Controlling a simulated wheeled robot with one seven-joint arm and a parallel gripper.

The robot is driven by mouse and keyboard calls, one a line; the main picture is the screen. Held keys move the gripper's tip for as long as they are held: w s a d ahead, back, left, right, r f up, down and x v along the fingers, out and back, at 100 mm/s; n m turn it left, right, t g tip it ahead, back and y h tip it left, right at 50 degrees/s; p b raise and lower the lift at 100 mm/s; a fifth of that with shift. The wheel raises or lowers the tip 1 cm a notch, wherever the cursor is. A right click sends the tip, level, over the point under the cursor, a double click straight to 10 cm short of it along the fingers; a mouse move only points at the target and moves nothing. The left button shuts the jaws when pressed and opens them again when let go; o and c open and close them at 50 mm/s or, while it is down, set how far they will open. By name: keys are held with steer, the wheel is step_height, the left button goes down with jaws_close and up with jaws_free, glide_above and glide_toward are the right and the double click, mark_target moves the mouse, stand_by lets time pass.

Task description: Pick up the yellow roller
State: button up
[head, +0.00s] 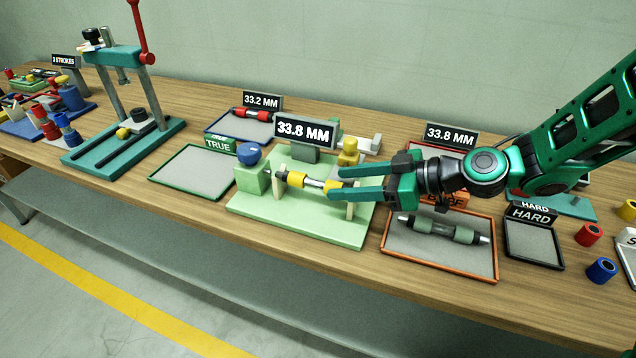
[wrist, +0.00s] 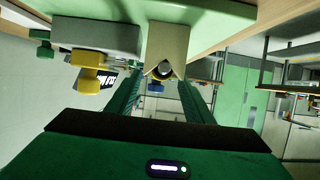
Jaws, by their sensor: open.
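The yellow roller (head: 314,183), a grey shaft with yellow collars, lies across the upright supports of a pale green gauge fixture (head: 300,226) in the head view. My gripper (head: 337,182) is open, with its two green fingers pointing left at the roller's right end. The fingertips appear on either side of that end in the picture; contact cannot be told. In the wrist view the roller's round end (wrist: 161,71) shows at a notched support (wrist: 165,45), between the open fingers (wrist: 160,92). The rest of the roller is hidden there.
A 33.8 MM display (head: 305,132) stands behind the roller. The fixture carries a blue knob (head: 250,153) at left and a yellow knob (head: 348,150) behind my fingers. An empty TRUE tray (head: 190,172) lies left. An orange-rimmed tray (head: 440,268) with a grey-green roller lies right.

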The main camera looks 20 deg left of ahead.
mark_target(336, 183)
steer(key=shift+x, duration=2.7)
steer(key=shift+r, duration=0.1)
jaws_close()
